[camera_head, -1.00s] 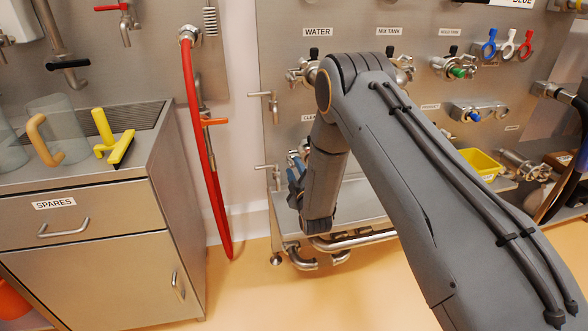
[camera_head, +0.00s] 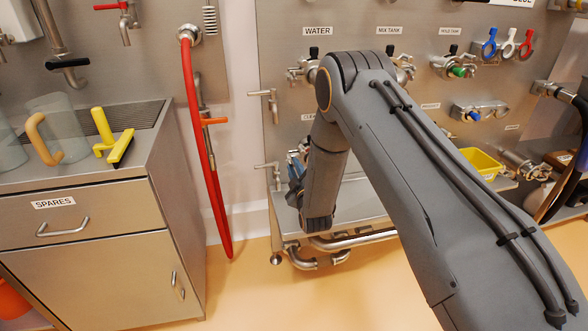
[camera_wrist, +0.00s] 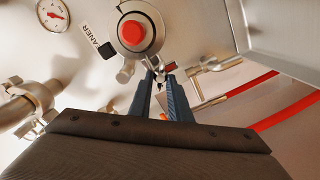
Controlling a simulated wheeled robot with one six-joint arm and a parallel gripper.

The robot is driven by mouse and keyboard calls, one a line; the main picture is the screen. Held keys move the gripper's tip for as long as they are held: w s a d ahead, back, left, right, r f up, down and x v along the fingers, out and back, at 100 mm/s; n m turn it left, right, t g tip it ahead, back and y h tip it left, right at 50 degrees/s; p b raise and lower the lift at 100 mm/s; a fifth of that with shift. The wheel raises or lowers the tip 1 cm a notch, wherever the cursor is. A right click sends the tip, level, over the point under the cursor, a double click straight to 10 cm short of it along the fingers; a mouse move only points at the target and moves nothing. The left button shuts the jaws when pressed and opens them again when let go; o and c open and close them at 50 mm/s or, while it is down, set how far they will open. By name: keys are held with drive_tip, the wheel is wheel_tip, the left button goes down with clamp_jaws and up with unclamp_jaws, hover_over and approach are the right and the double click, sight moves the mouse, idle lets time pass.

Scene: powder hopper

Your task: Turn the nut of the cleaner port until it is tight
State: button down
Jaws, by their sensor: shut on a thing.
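The cleaner port (camera_wrist: 136,33) shows at the top of the wrist view as a round steel fitting with a red centre. The nut is the steel ring around it, with short lugs; one lug (camera_wrist: 125,74) points down and left. My gripper (camera_wrist: 165,76) has its two blue fingers close together just below the ring, shut on a lug of the nut at its lower right. The exact contact is small and partly hidden by the fingers. In the head view my gripper (camera_head: 296,162) shows at the panel's lower left, and my arm hides most of the port.
A small tap (camera_wrist: 212,66) sits right of the fingers in the wrist view. A red hose (camera_head: 205,160) hangs left of the panel. A gauge (camera_wrist: 53,14) and pipework (camera_wrist: 30,103) are at left. The spares cabinet (camera_head: 100,250) stands at the left.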

drive_tip(key=m+b, duration=0.1)
drive_tip(key=m, duration=0.9)
drive_tip(key=shift+d+r+m+b, duration=0.1)
drive_tip(key=shift+d+m+b, duration=0.1)
drive_tip(key=shift+m+b, duration=0.15)
idle(0.4)
drive_tip(key=c, duration=1.7)
unclamp_jaws()
drive_tip(key=v, duration=0.7)
drive_tip(key=shift+s+d, duration=0.15)
drive_tip(key=shift+s, duration=0.25)
drive_tip(key=shift+r, duration=0.1)
